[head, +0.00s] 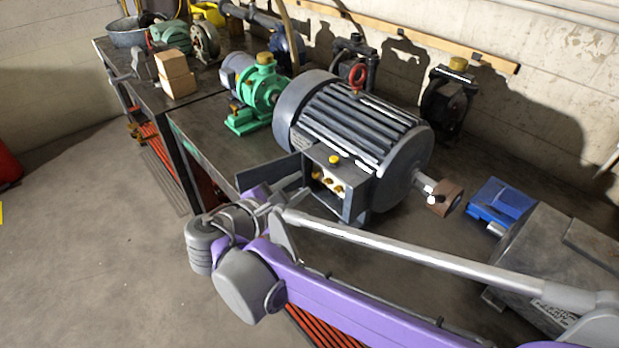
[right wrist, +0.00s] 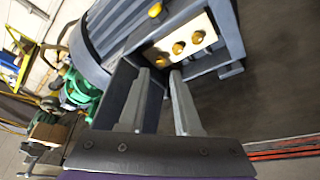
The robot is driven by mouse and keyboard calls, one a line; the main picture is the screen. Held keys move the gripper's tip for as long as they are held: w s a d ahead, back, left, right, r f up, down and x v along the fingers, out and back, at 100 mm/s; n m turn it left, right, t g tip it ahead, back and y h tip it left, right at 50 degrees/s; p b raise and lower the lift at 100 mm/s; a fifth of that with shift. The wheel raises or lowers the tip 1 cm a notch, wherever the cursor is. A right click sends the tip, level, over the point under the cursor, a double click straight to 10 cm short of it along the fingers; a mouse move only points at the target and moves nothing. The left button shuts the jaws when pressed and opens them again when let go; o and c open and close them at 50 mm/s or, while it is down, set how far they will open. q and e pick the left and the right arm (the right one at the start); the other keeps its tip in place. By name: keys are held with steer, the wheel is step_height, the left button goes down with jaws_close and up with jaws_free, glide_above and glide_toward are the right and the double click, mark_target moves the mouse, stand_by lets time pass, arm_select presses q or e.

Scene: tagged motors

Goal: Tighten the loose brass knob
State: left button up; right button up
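A large grey motor (head: 345,125) lies on the workbench with its terminal box (head: 354,201) open toward me. Inside the box is a pale panel with several brass knobs (head: 327,181); the panel (right wrist: 208,27) also shows in the right wrist view, with knobs (right wrist: 178,48) in a row. Another brass knob (head: 335,159) sits on top of the box, also in the wrist view (right wrist: 154,10). I cannot tell which knob is loose. My right gripper (right wrist: 160,73) is open and empty, its fingertips just short of the panel's left end. My left gripper is out of view.
The box's open door (head: 268,170) stands out beside my right gripper. A green pump (head: 262,92) is left of the motor. A blue case (head: 502,203) and a grey metal box (head: 555,255) lie to the right. Wooden blocks (head: 175,75) stand farther left.

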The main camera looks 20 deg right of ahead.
mark_target(314, 176)
steer(key=x, duration=0.5)
steer(key=shift+s, duration=0.1)
jaws_close()
